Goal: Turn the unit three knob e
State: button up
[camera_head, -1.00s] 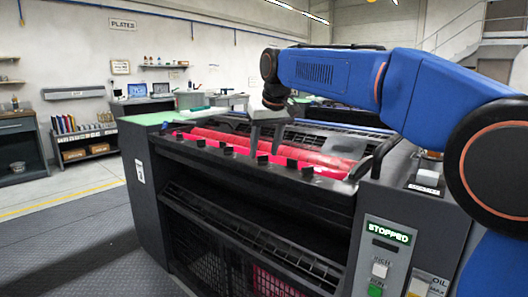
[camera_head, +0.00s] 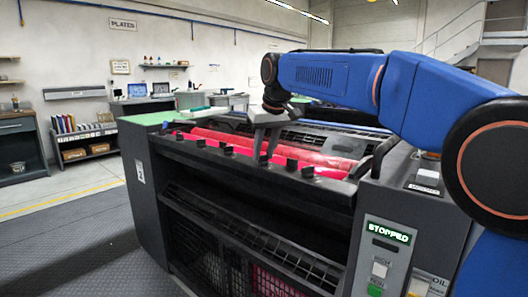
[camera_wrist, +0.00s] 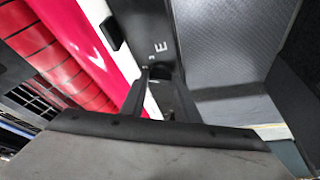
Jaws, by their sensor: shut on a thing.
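My gripper (camera_head: 264,157) points down at the front rail of the press, its fingers close together around one small black knob. In the wrist view my gripper (camera_wrist: 160,88) has its two dark fingers at the knob (camera_wrist: 159,73), which is mostly hidden between them. A white letter E (camera_wrist: 161,47) is printed on the dark rail beside that knob. The gripper is shut on this knob. Its turning angle cannot be made out. Another black knob (camera_head: 291,165) stands along the rail to the right.
Red rollers (camera_head: 225,138) lie just behind the knob rail. Another black knob (camera_wrist: 112,32) is near the fingers in the wrist view. A control panel (camera_head: 385,255) at the right reads STOPPED. The floor (camera_head: 80,235) at left is clear.

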jog(key=n, duration=0.2)
jog(key=n+g+y, duration=0.1)
jog(key=n, duration=0.2)
jog(key=shift+w+d+y, duration=0.2)
jog(key=shift+y, duration=0.1)
jog(key=n+g, duration=0.1)
jog(key=n, duration=0.3)
jog(key=shift+w+n+g+y, duration=0.15)
jog(key=shift+n+g+y, duration=0.15)
jog(key=shift+n+g, duration=0.1)
jog(key=n+g, duration=0.1)
jog(key=n, duration=0.3)
jog(key=shift+w+n+g, duration=0.2)
jog(key=shift+n+g, duration=0.1)
jog(key=shift+g, duration=0.1)
jog(key=shift+w+n+g+h, duration=0.15)
jog(key=shift+n+g, duration=0.3)
jog(key=shift+n, duration=0.85)
jog(key=shift+s+n+g+h, duration=0.1)
jog(key=shift+n+g+h, duration=0.25)
jog(key=shift+n, duration=0.95)
jog(key=o, duration=1)
jog(key=shift+o, duration=0.2)
